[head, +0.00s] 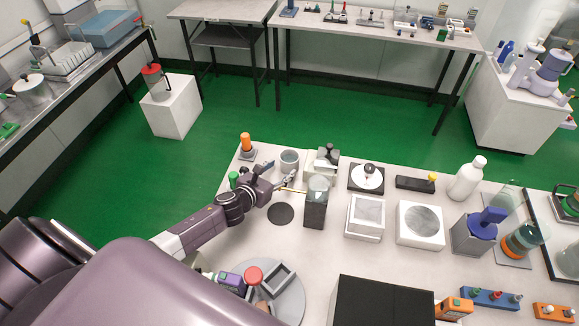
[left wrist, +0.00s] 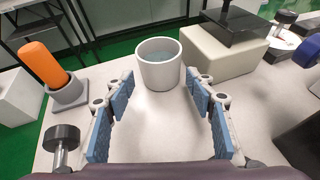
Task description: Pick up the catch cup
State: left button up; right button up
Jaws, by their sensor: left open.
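The catch cup, a pale grey open-topped cup (head: 289,161), stands upright near the far left edge of the white table (head: 262,245). In the left wrist view the cup (left wrist: 158,66) sits straight ahead, with bluish-grey visible inside it. My left gripper (head: 281,176) is open and empty, its blue-padded fingers pointing at the cup. In the left wrist view the gripper (left wrist: 160,92) has its fingertips apart on either side, just short of the cup. My right gripper is not in view.
An orange-handled tool in a grey holder (left wrist: 68,88) stands left of the cup. A pale block-shaped device (left wrist: 222,50) with a dark top stands close on its right. A dark box with a clear vessel (head: 315,210) and a black disc (head: 281,214) are nearer.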

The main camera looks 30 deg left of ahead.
aim_at(294, 159)
pick_arm(q)
jog(key=b+x, duration=0.3)
jog(key=x, duration=0.4)
jog(key=shift+r, duration=0.1)
jog(key=c, duration=0.7)
jog(key=shift+c, duration=1.2)
jog(key=shift+r, duration=0.1)
